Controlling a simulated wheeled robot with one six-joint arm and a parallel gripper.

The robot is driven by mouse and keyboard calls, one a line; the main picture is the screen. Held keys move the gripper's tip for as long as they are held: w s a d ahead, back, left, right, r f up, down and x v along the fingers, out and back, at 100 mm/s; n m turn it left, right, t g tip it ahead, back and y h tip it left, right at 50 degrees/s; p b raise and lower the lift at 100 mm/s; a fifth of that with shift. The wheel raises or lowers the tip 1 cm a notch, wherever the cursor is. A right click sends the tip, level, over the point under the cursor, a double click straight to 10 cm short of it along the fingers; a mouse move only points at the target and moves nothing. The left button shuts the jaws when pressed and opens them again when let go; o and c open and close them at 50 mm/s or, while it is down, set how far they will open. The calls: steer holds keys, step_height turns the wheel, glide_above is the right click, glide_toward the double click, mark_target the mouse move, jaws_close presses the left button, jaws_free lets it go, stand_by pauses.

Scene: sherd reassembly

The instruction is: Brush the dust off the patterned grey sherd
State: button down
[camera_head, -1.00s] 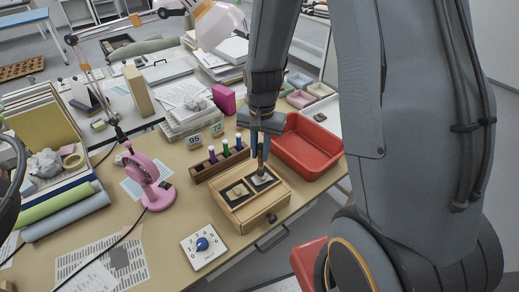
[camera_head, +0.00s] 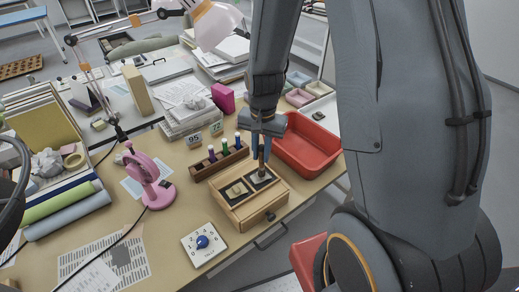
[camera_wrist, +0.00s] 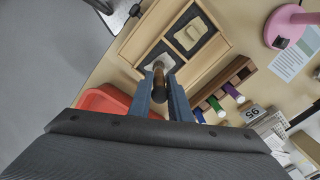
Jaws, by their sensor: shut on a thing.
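A pale grey sherd (camera_head: 259,178) lies in that compartment right under the brush. The brush and my fingers hide part of it, and its pattern and any dust are too small to tell. I cannot tell whether the bristles touch it. A beige sherd (camera_head: 237,190) lies in the neighbouring compartment and also shows in the wrist view (camera_wrist: 190,34).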

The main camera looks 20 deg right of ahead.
steer(key=shift+p, duration=0.35)
steer(key=shift+r+p, duration=0.1)
steer(key=shift+p, duration=0.8)
steer(key=shift+w+a+f, duration=0.2)
steer(key=shift+w, duration=0.6)
stand_by(1.6)
step_height(320, 180, up, 6)
stand_by(0.7)
